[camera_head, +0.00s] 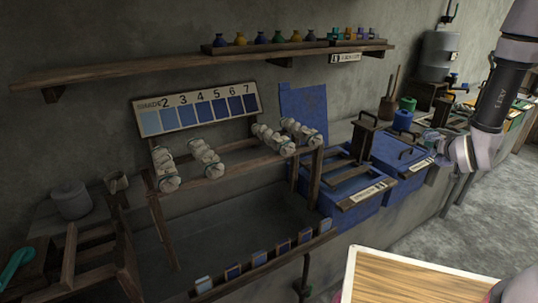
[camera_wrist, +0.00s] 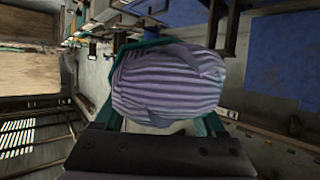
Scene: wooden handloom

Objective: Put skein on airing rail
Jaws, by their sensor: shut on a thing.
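My gripper (camera_wrist: 160,118) is shut on a pale lavender striped skein (camera_wrist: 168,80), which sits between its green fingers in the wrist view. In the head view my arm comes down at the right, near the blue vats, and the held skein is hard to make out there. A wooden rail (camera_head: 232,168) stands above the grey trough at centre left, below the shade card. Several pale, twisted skeins (camera_head: 205,157) lie across it in two groups, with a gap between them. I cannot tell for certain that this is the airing rail.
Blue vats (camera_head: 402,172) with wooden frames stand right of the rail. A numbered shade card (camera_head: 197,107) leans behind it. A wall shelf (camera_head: 150,72) with small coloured jars runs above. A pale wooden board (camera_head: 410,280) is at the front; grey floor is clear at right.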

